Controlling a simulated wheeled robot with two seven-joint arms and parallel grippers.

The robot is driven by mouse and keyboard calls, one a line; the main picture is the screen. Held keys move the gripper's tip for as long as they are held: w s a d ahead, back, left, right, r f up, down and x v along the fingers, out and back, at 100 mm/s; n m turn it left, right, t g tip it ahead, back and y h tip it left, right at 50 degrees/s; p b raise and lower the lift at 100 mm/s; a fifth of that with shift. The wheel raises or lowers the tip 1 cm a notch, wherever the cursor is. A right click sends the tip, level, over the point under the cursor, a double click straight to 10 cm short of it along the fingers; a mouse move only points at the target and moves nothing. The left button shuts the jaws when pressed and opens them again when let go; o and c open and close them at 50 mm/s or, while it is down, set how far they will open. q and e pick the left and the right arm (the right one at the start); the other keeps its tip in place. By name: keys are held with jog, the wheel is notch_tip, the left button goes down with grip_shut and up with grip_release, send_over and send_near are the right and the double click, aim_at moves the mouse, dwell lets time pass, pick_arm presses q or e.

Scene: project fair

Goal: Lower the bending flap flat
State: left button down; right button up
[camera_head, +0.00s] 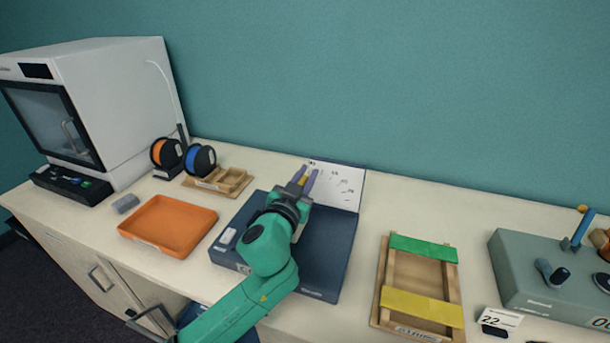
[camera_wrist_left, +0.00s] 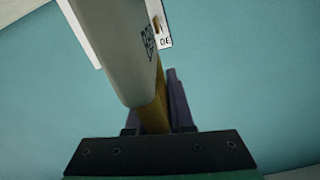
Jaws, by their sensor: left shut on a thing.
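A dark blue bending unit (camera_head: 325,255) lies on the counter, with an upright white panel (camera_head: 340,185) bearing dark marks behind it. My left gripper (camera_head: 305,180) is over the back of this unit, its purple fingers shut on a narrow ochre part. In the left wrist view the ochre part (camera_wrist_left: 154,113) runs between the fingers beneath a pale grey bar (camera_wrist_left: 118,45). My right gripper is not in view.
An orange tray (camera_head: 168,226) and a small wooden holder (camera_head: 225,182) stand left of the unit. A wooden frame (camera_head: 416,276) with green and yellow strips is to the right, then a grey control box (camera_head: 540,270). A white machine (camera_head: 120,85) fills the back left.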

pick_arm(q)
jog(key=s+d+f+m+b, duration=0.2)
jog(key=d+f+m, duration=0.1)
jog(key=d+m, duration=0.3)
jog(key=shift+s+d+f+m+b, duration=0.3)
jog(key=shift+d+m, duration=0.1)
jog(key=shift+d, duration=0.5)
jog(key=shift+r, duration=0.1)
jog(key=c, duration=0.8)
grip_release()
jog(key=shift+c, duration=0.2)
jog(key=shift+s+a, duration=0.1)
jog(key=b+v, duration=0.3)
jog(key=v, duration=1.1)
jog(key=shift+s, duration=0.2)
